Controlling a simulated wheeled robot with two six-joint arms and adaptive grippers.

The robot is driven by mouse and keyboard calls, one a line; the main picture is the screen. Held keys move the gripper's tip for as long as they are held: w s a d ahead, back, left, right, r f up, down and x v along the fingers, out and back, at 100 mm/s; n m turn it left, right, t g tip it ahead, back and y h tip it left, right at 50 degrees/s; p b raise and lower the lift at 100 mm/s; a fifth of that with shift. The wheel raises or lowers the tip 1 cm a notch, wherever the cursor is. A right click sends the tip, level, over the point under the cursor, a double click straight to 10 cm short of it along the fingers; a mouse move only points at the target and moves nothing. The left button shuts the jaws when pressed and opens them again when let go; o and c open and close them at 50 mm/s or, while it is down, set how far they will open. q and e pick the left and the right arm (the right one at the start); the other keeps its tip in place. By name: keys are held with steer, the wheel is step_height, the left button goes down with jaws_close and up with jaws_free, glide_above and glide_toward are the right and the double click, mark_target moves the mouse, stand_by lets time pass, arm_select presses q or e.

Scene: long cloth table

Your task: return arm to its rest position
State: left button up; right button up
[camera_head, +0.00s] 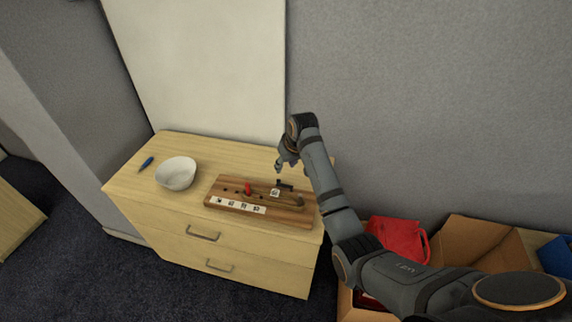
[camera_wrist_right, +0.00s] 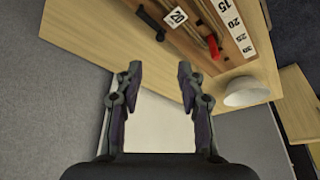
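My right arm (camera_head: 335,205) comes in from the lower right of the head view and reaches over the right end of a wooden cabinet. Its gripper (camera_head: 281,166) is above the back right part of the cabinet top, close behind a wooden board. In the right wrist view the right gripper (camera_wrist_right: 157,72) has its two fingers wide apart with nothing between them. My left gripper is not in view.
The cabinet top (camera_head: 212,150) holds the wooden board (camera_head: 290,215) with a red peg (camera_head: 248,188) and number labels, a white bowl (camera_head: 176,173) and a blue pen (camera_head: 146,163). A cardboard box (camera_head: 478,245) and red bag (camera_head: 402,238) stand right.

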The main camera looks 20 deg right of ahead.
steer(key=s+d+f, duration=0.1)
steer(key=s+f, duration=0.5)
steer(key=s, duration=0.2)
steer(key=s+d+m+g+h, duration=0.1)
steer(key=s+h, duration=0.1)
steer(key=s, duration=2.3)
step_height(320, 180, down, 26)
steer(key=s+d+f+g, duration=0.1)
steer(key=s+d, duration=0.1)
steer(key=d, duration=0.1)
steer(key=s+d+f+g, duration=0.1)
steer(key=s+f, duration=1.5)
steer(key=s, duration=0.2)
steer(key=shift+s+f+m, duration=0.3)
steer(key=shift+s+f, duration=0.05)
